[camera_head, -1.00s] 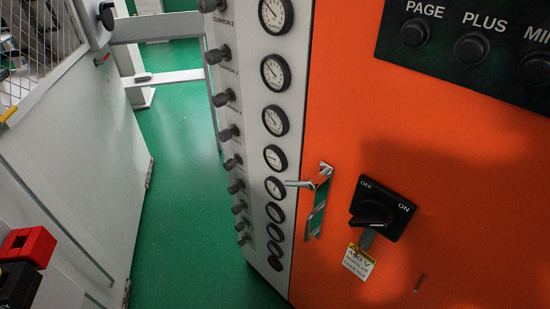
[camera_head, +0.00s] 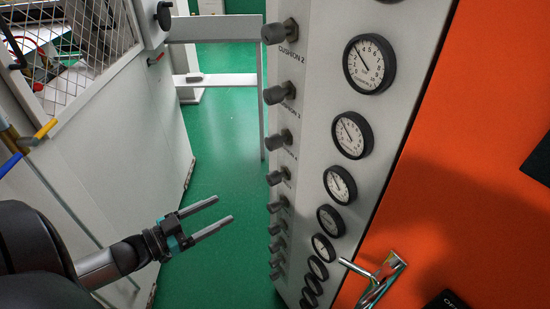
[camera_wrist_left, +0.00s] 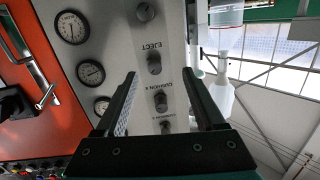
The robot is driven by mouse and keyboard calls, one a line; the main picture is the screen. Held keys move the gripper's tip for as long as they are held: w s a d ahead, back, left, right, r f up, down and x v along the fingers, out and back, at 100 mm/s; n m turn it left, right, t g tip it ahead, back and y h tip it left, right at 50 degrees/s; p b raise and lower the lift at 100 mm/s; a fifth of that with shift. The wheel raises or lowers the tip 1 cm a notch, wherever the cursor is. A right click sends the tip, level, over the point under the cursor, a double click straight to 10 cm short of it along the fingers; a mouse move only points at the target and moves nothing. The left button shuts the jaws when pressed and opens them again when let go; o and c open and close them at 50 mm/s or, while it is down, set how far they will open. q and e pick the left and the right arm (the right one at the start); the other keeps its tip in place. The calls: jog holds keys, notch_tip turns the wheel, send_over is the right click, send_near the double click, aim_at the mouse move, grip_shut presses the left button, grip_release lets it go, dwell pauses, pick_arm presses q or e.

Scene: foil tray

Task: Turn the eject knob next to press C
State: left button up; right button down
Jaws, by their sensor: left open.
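My left gripper (camera_head: 223,209) is open and empty, left of the grey knob column in the head view. Its fingers point toward the column and appear apart from it. In the left wrist view, its fingertips (camera_wrist_left: 160,74) frame part of the column. An EJECT label there adjoins a grey knob (camera_wrist_left: 154,64), which appears between the fingertips. The neighbouring knob (camera_wrist_left: 161,101) adjoins a CUSHION 4 label. In the head view, the likely matching eject knob (camera_head: 280,175) is below the CUSHION 4 one; its label is unreadable. No press C marking is readable. My right gripper is not in view.
Round gauges (camera_head: 370,64) run beside the knobs on the grey panel. An orange cabinet (camera_head: 480,150) with a metal handle (camera_head: 376,277) stands right. A white cabinet (camera_head: 110,150) with a mesh window is left. Green floor (camera_head: 230,150) lies between.

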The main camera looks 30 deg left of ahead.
aim_at(268, 180)
pick_arm(q)
jog(key=shift+m+h, duration=0.5)
jog(key=shift+h, duration=0.2)
jog(key=w+d+r, duration=0.1)
jog(key=w+d, duration=0.1)
jog(key=w, duration=0.2)
jog(key=w+d+r+b, duration=0.1)
jog(key=w+d, duration=0.1)
jog(key=w, duration=0.2)
jog(key=w+d+r, duration=0.1)
jog(key=w+d, duration=0.1)
jog(key=w, duration=0.2)
jog(key=shift+w+d+r+b, duration=0.15)
jog(key=shift+w+d+b, duration=0.15)
jog(key=shift+w+d, duration=0.4)
jog(key=shift+w, duration=0.3)
jog(key=shift+w+d, duration=0.1)
jog(key=shift+w, duration=0.15)
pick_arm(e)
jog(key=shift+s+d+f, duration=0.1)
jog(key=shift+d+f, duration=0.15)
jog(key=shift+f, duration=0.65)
pick_arm(q)
grip_shut()
